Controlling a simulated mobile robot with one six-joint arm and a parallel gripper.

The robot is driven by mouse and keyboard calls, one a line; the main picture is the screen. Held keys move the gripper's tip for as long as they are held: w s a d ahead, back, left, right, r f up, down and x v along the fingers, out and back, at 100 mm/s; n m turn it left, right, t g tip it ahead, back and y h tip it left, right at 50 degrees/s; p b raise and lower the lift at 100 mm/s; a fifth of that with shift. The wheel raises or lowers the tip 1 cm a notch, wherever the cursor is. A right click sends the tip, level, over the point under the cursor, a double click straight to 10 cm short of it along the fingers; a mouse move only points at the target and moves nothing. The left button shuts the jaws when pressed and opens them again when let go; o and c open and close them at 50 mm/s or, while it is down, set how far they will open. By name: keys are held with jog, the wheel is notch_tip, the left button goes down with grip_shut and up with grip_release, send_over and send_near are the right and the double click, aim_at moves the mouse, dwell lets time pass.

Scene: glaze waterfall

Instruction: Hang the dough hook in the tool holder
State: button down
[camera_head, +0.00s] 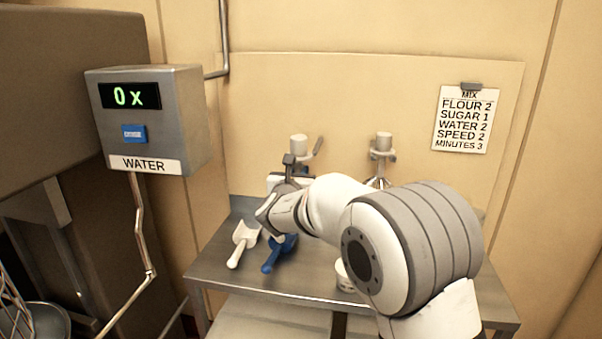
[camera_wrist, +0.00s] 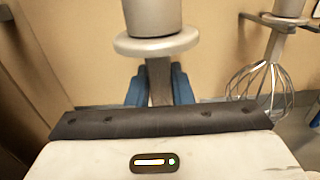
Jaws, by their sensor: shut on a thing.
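A grey tool with a round hub and a flat collar, which I take to be the dough hook (camera_wrist: 157,43), stands in front of the wall; its hub also shows in the head view (camera_head: 299,145). My gripper (camera_wrist: 159,88) has its blue fingers on both sides of the shaft just below the collar, shut on it. The lower part of the tool is hidden behind my gripper and wrist. A grey prong (camera_head: 318,147), possibly part of the tool holder, shows just right of the hub. I cannot tell whether the collar rests on it.
A wire whisk (camera_wrist: 262,85) hangs from a wall bracket to the right. A white scoop (camera_head: 240,243) and a blue scoop (camera_head: 277,254) lie on the metal table (camera_head: 222,266). A white container (camera_head: 344,276) is partly behind my arm. The water dispenser (camera_head: 150,120) is at left.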

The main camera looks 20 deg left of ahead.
jog(key=w+p, duration=0.3)
jog(key=w, duration=1)
jog(key=shift+w+a, duration=0.35)
jog(key=shift+w, duration=0.05)
dwell(0.6)
jog(key=shift+s+b, duration=0.2)
jog(key=shift+b, duration=0.2)
dwell(0.5)
jog(key=shift+f+b, duration=0.15)
jog(key=shift+b, duration=0.3)
dwell(0.4)
jog(key=shift+f+b, duration=0.5)
jog(key=shift+b, duration=0.25)
